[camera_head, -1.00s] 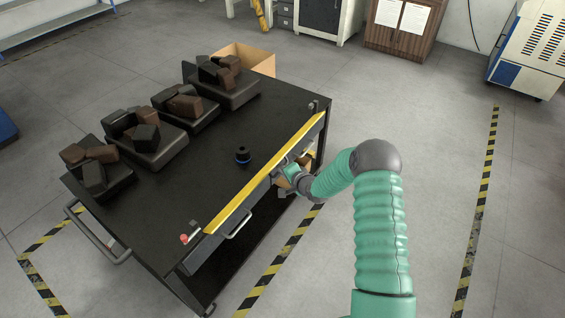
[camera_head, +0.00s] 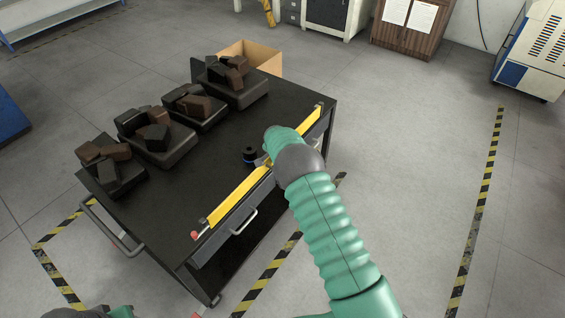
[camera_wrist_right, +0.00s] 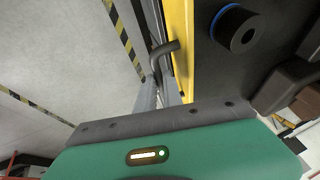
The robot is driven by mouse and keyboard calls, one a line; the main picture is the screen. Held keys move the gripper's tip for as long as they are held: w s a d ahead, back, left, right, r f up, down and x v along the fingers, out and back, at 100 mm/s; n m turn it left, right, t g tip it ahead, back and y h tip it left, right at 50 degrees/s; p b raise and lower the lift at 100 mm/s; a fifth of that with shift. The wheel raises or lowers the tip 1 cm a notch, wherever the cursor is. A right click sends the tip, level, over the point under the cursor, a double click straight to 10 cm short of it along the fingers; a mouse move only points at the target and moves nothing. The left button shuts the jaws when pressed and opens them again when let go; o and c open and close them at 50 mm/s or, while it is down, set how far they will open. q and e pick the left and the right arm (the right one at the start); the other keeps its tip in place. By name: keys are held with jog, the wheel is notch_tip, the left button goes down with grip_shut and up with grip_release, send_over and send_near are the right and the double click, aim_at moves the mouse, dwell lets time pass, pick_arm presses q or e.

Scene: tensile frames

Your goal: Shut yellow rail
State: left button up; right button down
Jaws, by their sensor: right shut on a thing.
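The yellow rail (camera_head: 238,192) runs along the near right long edge of the black cart (camera_head: 205,178), standing close to the tabletop. Its middle is hidden behind my right arm in the head view. It also shows in the right wrist view (camera_wrist_right: 182,40), beside the dark tabletop. My right gripper (camera_wrist_right: 161,80) is shut on a dark bent handle (camera_wrist_right: 162,52) at the yellow rail. In the head view its fingers are mostly hidden by my wrist. My left gripper is not in view; only a piece of my left arm shows at the bottom left.
A black and blue round knob (camera_head: 250,154) stands on the tabletop near the rail. Dark trays (camera_head: 160,150) with brown and black blocks line the far left side. A red knob (camera_head: 195,235) is at the rail's near end. A cardboard box (camera_head: 262,57) stands behind the cart.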

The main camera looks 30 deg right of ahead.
jog(key=shift+a, duration=0.1)
dwell(0.3)
jog(key=shift+w, duration=0.1)
jog(key=c, duration=1.5)
grip_release()
jog(key=shift+w+f+g, duration=0.1)
jog(key=shift+g, duration=0.2)
jog(key=p+v, duration=0.3)
jog(key=v, duration=1.3)
jog(key=shift+s+a+r, duration=0.2)
jog(key=shift+s+r, duration=0.05)
